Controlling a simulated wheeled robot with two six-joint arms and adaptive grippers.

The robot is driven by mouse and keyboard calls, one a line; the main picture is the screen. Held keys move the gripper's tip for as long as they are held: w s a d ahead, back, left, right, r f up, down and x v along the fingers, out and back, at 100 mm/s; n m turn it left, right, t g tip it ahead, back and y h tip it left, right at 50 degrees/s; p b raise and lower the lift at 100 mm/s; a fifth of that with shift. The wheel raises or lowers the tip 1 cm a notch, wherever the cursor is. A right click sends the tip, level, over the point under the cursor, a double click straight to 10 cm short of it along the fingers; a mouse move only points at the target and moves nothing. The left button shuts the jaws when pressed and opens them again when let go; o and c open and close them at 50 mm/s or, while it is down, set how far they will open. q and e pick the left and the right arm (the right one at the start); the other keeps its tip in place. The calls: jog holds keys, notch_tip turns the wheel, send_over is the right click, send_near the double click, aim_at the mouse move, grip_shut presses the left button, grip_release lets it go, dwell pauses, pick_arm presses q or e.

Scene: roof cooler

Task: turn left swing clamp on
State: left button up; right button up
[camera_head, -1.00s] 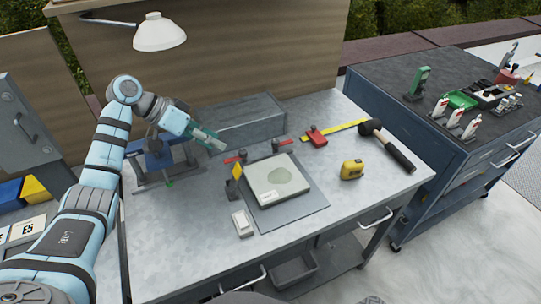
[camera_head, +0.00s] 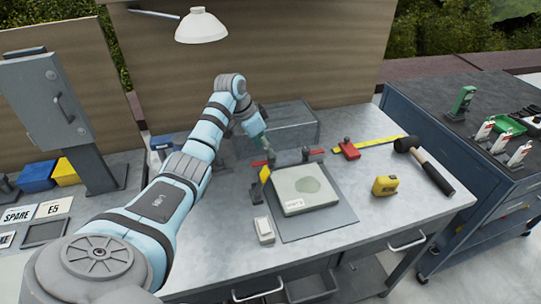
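The left swing clamp (camera_head: 258,163), with a red bar and a dark post, stands at the back left of a pale green block (camera_head: 302,189). A second red-barred swing clamp (camera_head: 316,154) stands to its right behind the block. A yellow piece (camera_head: 265,174) is at the block's back left corner. My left gripper (camera_head: 264,143) points down just behind the left clamp, its teal fingers close to the clamp's post. My arm and the small size hide whether they touch it and whether they are open. My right gripper is not in view.
The block lies on a dark mat (camera_head: 335,217). A white switch-like box (camera_head: 264,230) is left of it. A grey box (camera_head: 292,130) is behind.

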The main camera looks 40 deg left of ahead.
pick_arm(q)
jog(key=x, duration=0.4)
jog(key=shift+w+d+f+b, duration=0.1)
jog(key=shift+f+b, duration=0.2)
jog(key=shift+b, duration=0.05)
